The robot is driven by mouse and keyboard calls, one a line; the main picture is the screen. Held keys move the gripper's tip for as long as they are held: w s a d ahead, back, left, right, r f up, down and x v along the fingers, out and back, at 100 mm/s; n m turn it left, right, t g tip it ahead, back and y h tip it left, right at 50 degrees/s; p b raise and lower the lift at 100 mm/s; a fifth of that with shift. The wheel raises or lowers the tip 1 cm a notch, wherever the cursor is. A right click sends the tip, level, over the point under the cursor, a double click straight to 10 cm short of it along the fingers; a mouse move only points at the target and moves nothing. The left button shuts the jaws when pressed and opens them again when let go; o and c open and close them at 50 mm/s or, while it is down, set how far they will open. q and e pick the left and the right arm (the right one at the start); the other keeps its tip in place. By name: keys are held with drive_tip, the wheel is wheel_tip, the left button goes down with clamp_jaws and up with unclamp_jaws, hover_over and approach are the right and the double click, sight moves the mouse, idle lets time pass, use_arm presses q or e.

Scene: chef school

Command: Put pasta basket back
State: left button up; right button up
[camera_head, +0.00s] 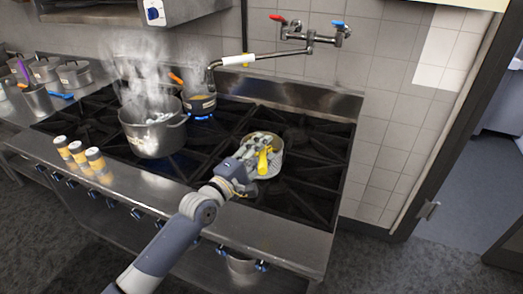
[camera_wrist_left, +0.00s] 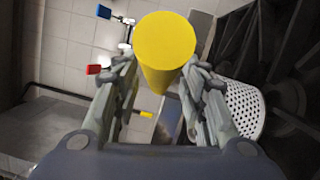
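The pasta basket is a pale perforated metal basket (camera_head: 274,163) with a yellow handle (camera_head: 262,162). In the head view it is over the right part of the black stove, partly hidden by my left gripper (camera_head: 246,158). In the left wrist view, the yellow handle (camera_wrist_left: 163,45) lies between the two fingers of my left gripper (camera_wrist_left: 161,75), which look closed against its sides. The perforated wall (camera_wrist_left: 240,106) shows to the right of the fingers. I cannot tell whether the basket touches the stove. My right gripper is in neither view.
A large steaming pot (camera_head: 152,132) stands on the left of the stove (camera_head: 310,180). A smaller pan (camera_head: 200,103) sits over a blue flame behind it. A wall tap (camera_head: 308,38) reaches over the back. Three shakers (camera_head: 79,153) stand on the front ledge.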

use_arm(q)
drive_tip(key=shift+r, duration=0.25)
drive_tip(key=b+v, duration=0.2)
drive_tip(key=v, duration=1)
drive_tip(key=shift+f, duration=0.1)
